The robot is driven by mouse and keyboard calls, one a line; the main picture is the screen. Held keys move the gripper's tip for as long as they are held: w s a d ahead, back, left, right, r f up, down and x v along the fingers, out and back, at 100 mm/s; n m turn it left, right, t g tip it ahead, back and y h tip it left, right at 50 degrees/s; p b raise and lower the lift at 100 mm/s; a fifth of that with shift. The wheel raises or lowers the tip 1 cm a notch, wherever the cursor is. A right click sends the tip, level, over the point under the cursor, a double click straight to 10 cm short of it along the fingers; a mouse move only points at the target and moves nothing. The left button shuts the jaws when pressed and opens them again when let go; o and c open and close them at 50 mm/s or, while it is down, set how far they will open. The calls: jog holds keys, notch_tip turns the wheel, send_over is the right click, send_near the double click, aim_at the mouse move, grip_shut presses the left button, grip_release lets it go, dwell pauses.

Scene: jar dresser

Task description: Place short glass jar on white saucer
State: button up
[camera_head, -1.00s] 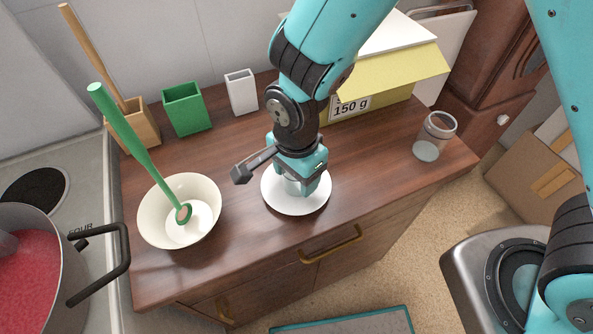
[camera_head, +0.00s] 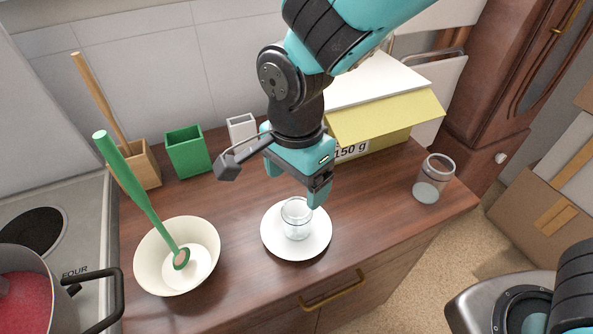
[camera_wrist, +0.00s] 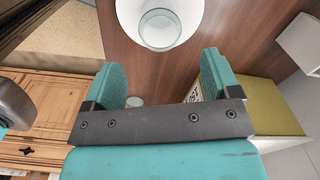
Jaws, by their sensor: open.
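The short glass jar (camera_head: 296,218) stands upright on the white saucer (camera_head: 283,249), near its middle. In the wrist view the jar (camera_wrist: 160,26) and the saucer (camera_wrist: 193,14) show at the top edge, beyond the fingers. My gripper (camera_head: 291,184) is open and empty, above and behind the jar and apart from it. Its two teal fingers (camera_wrist: 163,88) are spread wide in the wrist view, with nothing between them.
A taller glass jar (camera_head: 433,178) stands at the dresser's right end. A cream bowl (camera_head: 151,264) with a green-handled utensil is on the left. Green (camera_head: 187,152) and white (camera_head: 241,129) containers and a yellow box (camera_head: 385,118) line the back. A pot (camera_head: 40,285) is front left.

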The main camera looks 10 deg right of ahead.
jog(key=s+d+r+n+y, duration=0.4)
jog(key=s+d+r+n, duration=0.6)
jog(key=n, duration=0.7)
jog(key=shift+s+r+n, duration=0.2)
jog(key=shift+r+n, duration=0.15)
jog(key=shift+n, duration=0.05)
